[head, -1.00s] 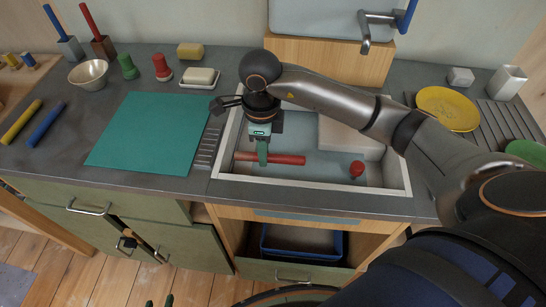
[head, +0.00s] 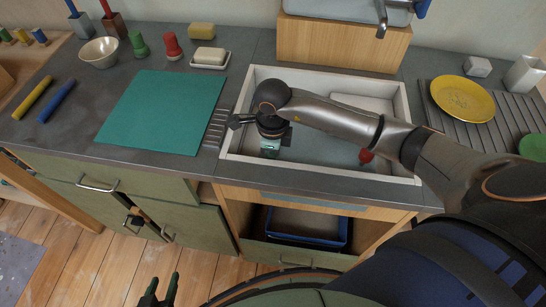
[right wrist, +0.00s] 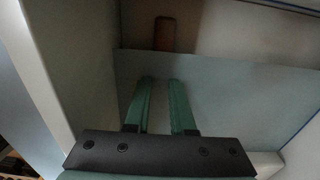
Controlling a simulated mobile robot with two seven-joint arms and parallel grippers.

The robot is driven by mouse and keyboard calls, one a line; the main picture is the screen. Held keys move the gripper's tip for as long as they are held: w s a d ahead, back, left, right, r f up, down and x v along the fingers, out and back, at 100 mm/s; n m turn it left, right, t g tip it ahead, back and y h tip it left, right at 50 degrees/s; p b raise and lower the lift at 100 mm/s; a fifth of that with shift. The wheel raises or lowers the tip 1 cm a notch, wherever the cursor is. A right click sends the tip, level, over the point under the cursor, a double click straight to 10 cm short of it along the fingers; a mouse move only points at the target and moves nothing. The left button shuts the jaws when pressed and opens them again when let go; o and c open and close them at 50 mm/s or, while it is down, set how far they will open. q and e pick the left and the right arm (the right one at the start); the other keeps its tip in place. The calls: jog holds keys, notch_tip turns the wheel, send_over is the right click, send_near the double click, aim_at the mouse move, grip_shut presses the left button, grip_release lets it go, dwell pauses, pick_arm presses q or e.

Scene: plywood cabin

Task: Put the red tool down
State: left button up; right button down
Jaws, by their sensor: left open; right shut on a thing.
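My right arm reaches into the sink (head: 400,172), and its gripper (head: 270,150) is low in the left part of the basin, by the front wall. In the right wrist view its two green fingers (right wrist: 161,82) point away with a narrow gap between them. The gripper is shut on the red tool, seen as a dim reddish-brown bar (right wrist: 165,34) past the fingertips; the grip itself is unclear. The tool is hidden in the head view. My left gripper (head: 161,288) is open and empty at the bottom, in front of the cabinets, away from the sink.
A small red knob (head: 366,156) is in the sink's right part. A teal mat (head: 165,110) lies clear to the left.

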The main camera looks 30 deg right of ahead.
jog(key=shift+f, duration=0.2)
jog(key=c, duration=0.8)
grip_release()
jog(key=shift+r, duration=0.1)
jog(key=shift+o, duration=0.2)
jog(key=shift+r, duration=0.1)
notch_tip(320, 180, up, 12)
